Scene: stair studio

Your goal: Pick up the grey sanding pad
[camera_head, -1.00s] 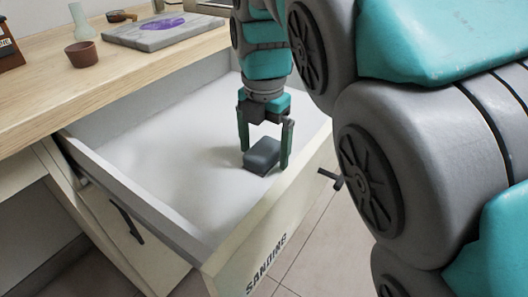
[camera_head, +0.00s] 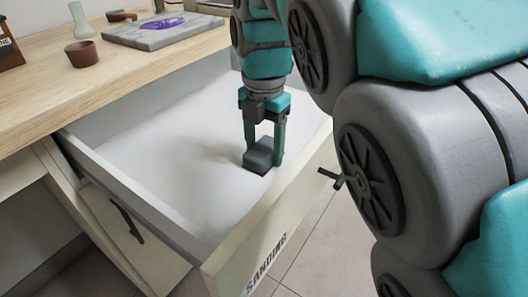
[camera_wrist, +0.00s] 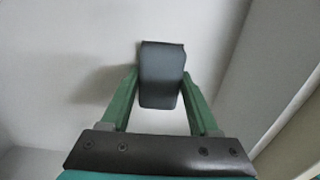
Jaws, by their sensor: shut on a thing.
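The grey sanding pad (camera_head: 259,156) is a small dark grey block inside the open drawer (camera_head: 160,190), near its front panel. It also shows in the wrist view (camera_wrist: 161,75), between the two green fingers. My gripper (camera_head: 264,150) points down with its fingers on either side of the pad, shut on it; it also shows in the wrist view (camera_wrist: 160,85). The pad is at or very near the drawer floor; I cannot tell whether it is clear of it.
The drawer's front panel (camera_head: 270,235), lettered "SANDING", stands close to my gripper. The wooden worktop (camera_head: 40,100) above holds a brown pot (camera_head: 83,54), a glass flask (camera_head: 82,25) and a grey slab (camera_head: 150,37) with a purple patch. The rest of the drawer floor is bare.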

